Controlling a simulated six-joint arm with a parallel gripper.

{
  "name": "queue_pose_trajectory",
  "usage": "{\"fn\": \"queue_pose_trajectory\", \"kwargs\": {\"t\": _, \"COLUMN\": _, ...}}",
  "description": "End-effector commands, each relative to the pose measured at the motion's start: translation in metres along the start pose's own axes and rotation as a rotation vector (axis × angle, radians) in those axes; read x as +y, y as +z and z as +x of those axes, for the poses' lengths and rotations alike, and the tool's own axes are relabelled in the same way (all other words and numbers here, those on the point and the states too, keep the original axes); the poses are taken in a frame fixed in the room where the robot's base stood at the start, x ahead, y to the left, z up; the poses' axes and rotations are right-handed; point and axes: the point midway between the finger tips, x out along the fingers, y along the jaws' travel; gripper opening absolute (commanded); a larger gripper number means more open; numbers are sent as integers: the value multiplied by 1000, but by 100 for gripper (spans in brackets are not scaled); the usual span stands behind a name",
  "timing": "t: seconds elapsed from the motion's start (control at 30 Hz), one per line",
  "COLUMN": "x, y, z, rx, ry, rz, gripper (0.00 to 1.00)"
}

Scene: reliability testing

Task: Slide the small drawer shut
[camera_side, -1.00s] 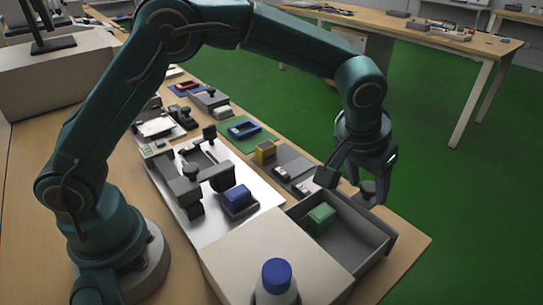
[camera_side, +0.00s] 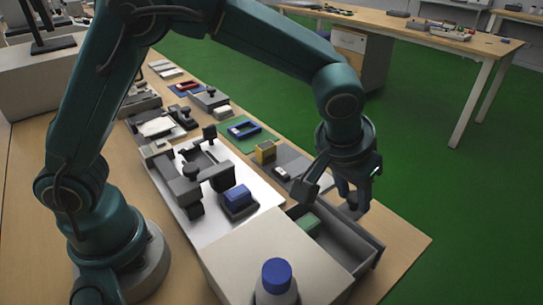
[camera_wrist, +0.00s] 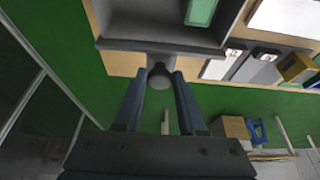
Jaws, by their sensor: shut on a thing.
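The small drawer (camera_side: 350,240) is a grey tray that sticks partly out of a light box (camera_side: 265,250), with a green block (camera_side: 307,222) lying inside. In the wrist view the drawer front (camera_wrist: 165,47) runs across the top, with the green block (camera_wrist: 201,12) behind it. My gripper (camera_wrist: 158,84) is at the outer side of the drawer front, with its two fingers on either side of the round dark knob (camera_wrist: 160,74), shut on it. In the side view my gripper (camera_side: 350,200) hides part of the drawer front and knob.
A metal plate with a fixture and a blue block (camera_side: 237,197) lies to the left. A grey mat with a yellow block (camera_side: 266,151) lies behind. The table edge drops to green floor on the right.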

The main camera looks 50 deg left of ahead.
Motion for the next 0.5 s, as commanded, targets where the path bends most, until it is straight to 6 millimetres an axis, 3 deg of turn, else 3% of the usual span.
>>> {"fn": "queue_pose_trajectory", "kwargs": {"t": 0.5, "x": 0, "y": 40, "z": -19, "rx": 5, "ry": 3, "rz": 1, "gripper": 13}}
